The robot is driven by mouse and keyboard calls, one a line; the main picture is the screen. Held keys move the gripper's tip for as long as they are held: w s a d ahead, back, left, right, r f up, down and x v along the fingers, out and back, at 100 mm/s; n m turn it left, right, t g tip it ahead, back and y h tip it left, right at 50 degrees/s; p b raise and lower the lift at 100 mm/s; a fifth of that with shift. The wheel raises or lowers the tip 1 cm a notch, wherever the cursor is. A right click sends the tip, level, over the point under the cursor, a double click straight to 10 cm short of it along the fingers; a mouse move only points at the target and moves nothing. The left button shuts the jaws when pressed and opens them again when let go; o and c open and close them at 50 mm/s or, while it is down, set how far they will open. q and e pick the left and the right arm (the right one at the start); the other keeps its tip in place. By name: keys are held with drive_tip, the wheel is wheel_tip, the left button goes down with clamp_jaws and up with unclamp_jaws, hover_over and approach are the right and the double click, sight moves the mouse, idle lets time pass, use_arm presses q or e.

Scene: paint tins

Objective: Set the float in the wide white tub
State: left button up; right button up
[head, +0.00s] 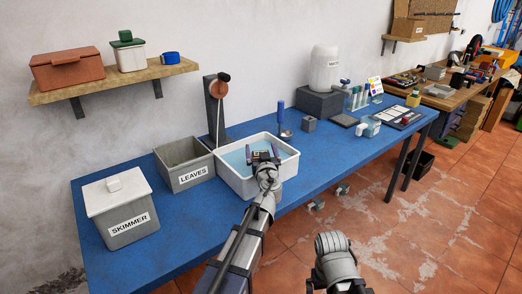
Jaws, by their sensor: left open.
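The wide white tub (229,183) stands on the blue table and holds pale blue water. My left gripper (262,152) is open, reaching over the tub's right part with its purple-tinted fingers apart. Something small and dark shows between or just behind the fingers; I cannot tell if it is the float or part of the gripper. No float can be made out clearly elsewhere. My right arm shows at the bottom, right of the left arm, but its jaws cannot be seen.
The LEAVES bin (187,178) stands close left of the tub, and the lidded SKIMMER bin (128,229) farther left. A dark stand (213,112) with a copper disc is behind. A blue-handled tool (282,119) and a grey block (309,123) stand to the right.

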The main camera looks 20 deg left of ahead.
use_arm(q)
drive_tip(key=shift+r+p, duration=0.5)
drive_tip(key=shift+r, duration=0.3)
drive_tip(key=v, duration=1.2)
drive_tip(key=shift+f+b, duration=0.4)
drive_tip(key=shift+f, duration=0.05)
use_arm(e)
drive_tip(key=shift+r, duration=0.45)
